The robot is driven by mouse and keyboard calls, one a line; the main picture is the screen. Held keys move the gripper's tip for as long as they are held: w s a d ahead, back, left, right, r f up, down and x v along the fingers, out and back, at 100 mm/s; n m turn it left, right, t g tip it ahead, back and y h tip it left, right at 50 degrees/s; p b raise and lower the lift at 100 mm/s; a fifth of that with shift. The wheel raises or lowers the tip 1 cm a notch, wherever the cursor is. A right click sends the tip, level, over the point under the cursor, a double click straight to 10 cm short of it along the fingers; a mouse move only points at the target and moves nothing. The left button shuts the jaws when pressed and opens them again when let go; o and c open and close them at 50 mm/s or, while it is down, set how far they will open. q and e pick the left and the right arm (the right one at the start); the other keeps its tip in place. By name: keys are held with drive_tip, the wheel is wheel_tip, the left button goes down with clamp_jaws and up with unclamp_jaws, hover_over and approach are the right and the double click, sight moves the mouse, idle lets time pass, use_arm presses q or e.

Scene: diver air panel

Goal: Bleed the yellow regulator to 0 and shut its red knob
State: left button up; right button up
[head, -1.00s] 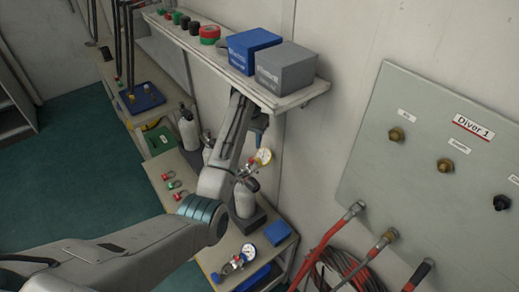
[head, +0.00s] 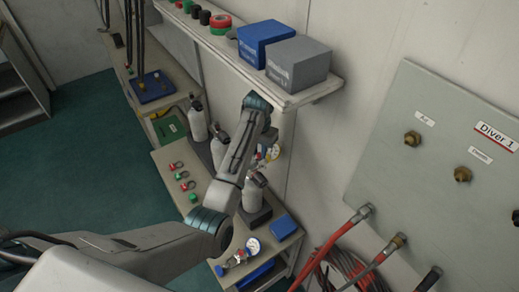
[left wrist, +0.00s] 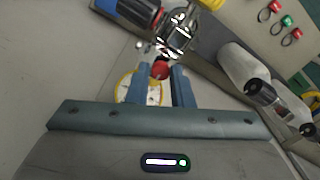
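The yellow regulator (head: 273,153) with its round gauge stands at a bottle on the bench, partly hidden by my left arm in the head view. In the left wrist view its yellow-rimmed gauge (left wrist: 153,90) lies behind my fingers, and the dial cannot be read. The red knob (left wrist: 160,70) shows at the fingertips. My left gripper (left wrist: 159,74) has its two blue fingers apart, one on each side of the knob, with a gap between them; contact cannot be made out. The right gripper is not in view.
A shelf (head: 290,98) with a blue box (head: 262,44) and a grey box (head: 298,63) juts out above. A second regulator with a blue-rimmed gauge (head: 253,247) lies on the bench. Bottles (head: 197,122) stand close by. Red hoses (head: 345,228) hang at right.

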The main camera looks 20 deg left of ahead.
use_arm(q)
drive_tip(key=shift+f, duration=0.1)
clamp_jaws()
drive_tip(key=shift+n, duration=0.3)
drive_tip(key=n, duration=0.5)
drive_tip(key=shift+n, duration=0.3)
drive_tip(key=n, duration=1)
drive_tip(key=shift+n, duration=0.4)
drive_tip(key=n, duration=0.4)
drive_tip(key=shift+f, duration=0.1)
drive_tip(key=shift+n, duration=0.3)
